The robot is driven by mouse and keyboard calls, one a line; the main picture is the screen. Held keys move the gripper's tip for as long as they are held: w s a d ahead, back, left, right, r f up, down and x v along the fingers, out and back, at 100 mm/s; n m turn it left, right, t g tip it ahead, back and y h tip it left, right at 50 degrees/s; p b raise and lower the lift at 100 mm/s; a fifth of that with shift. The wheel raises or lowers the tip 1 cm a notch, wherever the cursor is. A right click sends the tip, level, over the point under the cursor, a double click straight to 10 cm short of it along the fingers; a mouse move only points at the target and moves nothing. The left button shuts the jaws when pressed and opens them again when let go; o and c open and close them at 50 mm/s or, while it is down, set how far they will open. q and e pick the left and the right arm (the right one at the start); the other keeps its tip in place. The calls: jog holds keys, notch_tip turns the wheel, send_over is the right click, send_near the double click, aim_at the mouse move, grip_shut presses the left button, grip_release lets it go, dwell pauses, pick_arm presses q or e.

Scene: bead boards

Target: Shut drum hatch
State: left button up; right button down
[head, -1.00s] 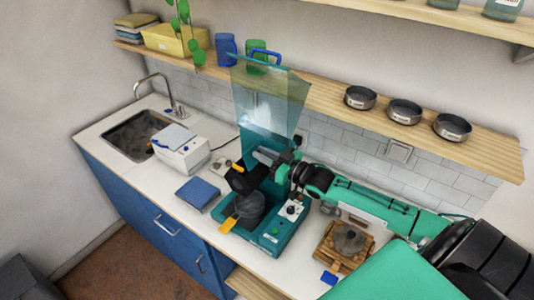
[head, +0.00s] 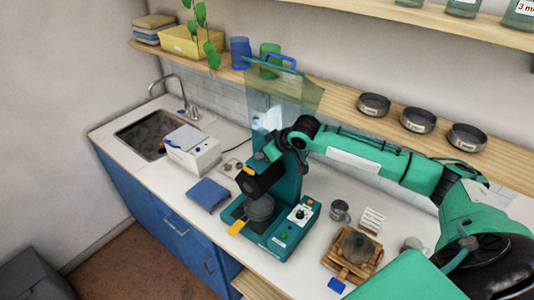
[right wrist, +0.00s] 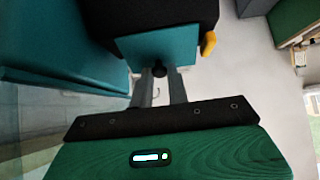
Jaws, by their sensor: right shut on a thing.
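The teal machine (head: 287,240) stands on the counter, with a dark tilted cylinder (head: 265,180) above a grey round drum (head: 260,208). A clear, blue-tinted hatch (head: 284,98) with a blue handle (head: 281,61) stands raised at its top. My right gripper (head: 270,153) is beside the machine's upper part, below the hatch. In the right wrist view its fingers (right wrist: 160,76) are shut on a small dark knob (right wrist: 159,70) by a teal plate (right wrist: 155,48). Which part bears the knob is unclear. My left gripper is out of view.
A white box device (head: 194,155) and a blue pad (head: 207,194) lie left of the machine. A wooden stand with a grey piece (head: 352,262) and a metal cup (head: 340,210) are on the right. The shelf (head: 340,98) with several pans runs above.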

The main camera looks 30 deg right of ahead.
jog(key=shift+w+a+f+g+h, duration=0.1)
jog(key=shift+w+a+g+h, duration=0.15)
jog(key=shift+g, duration=0.3)
jog(key=shift+w+f+g+h, duration=0.15)
jog(key=shift+w+g, duration=0.15)
jog(key=shift+g, duration=0.25)
jog(key=shift+w+a+f+g+h, duration=0.15)
jog(key=shift+f+g+h, duration=0.25)
jog(key=shift+g, duration=0.5)
jog(key=c, duration=1.4)
grip_release()
jog(key=shift+w, duration=0.15)
jog(key=shift+o, duration=0.2)
jog(key=b+v, duration=0.3)
jog(key=v, duration=0.3)
jog(key=shift+r, duration=0.3)
jog(key=shift+s+r+b, duration=0.25)
jog(key=shift+r+b, duration=0.05)
jog(key=shift+r, duration=0.1)
